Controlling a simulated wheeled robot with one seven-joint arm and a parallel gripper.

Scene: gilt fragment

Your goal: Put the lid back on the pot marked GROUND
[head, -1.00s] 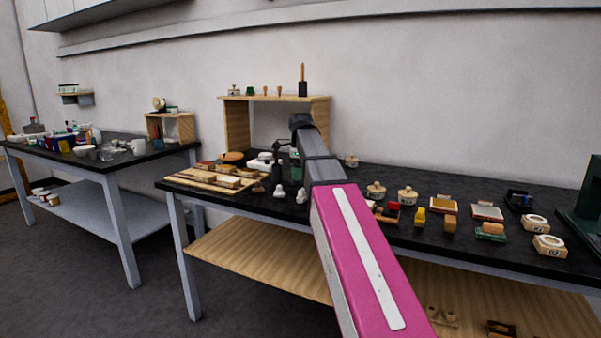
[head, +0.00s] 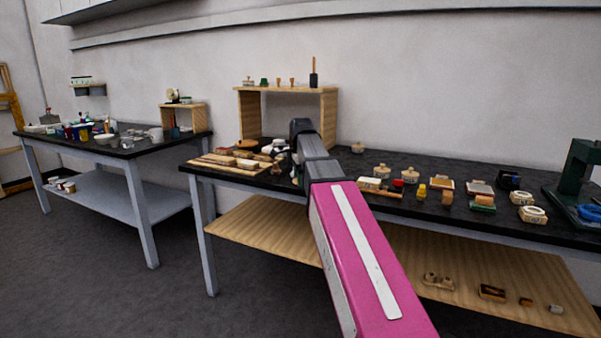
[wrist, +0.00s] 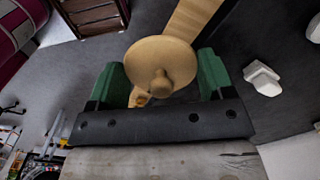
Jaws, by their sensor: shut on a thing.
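In the wrist view a round, pale wooden lid (wrist: 163,52) with a knob sits between the green fingers of my gripper (wrist: 160,66), which is shut on it. In the head view my arm hides most of the gripper and the lid. Two pale pots with white round tops, (head: 522,198) and (head: 533,215), stand at the right of the dark bench; they seem to have no lids. Knobbed lidded pots, (head: 382,170) and (head: 410,175), stand near the bench's middle, and another (head: 358,147) is farther back. I cannot read which pot is marked GROUND.
The dark bench (head: 455,226) holds several blocks and pads, with a green press (head: 582,170) at its right end. A wooden riser (head: 248,115) stands at the back left. A second table (head: 90,150) is farther left. Grey floor (head: 110,290) is clear in front.

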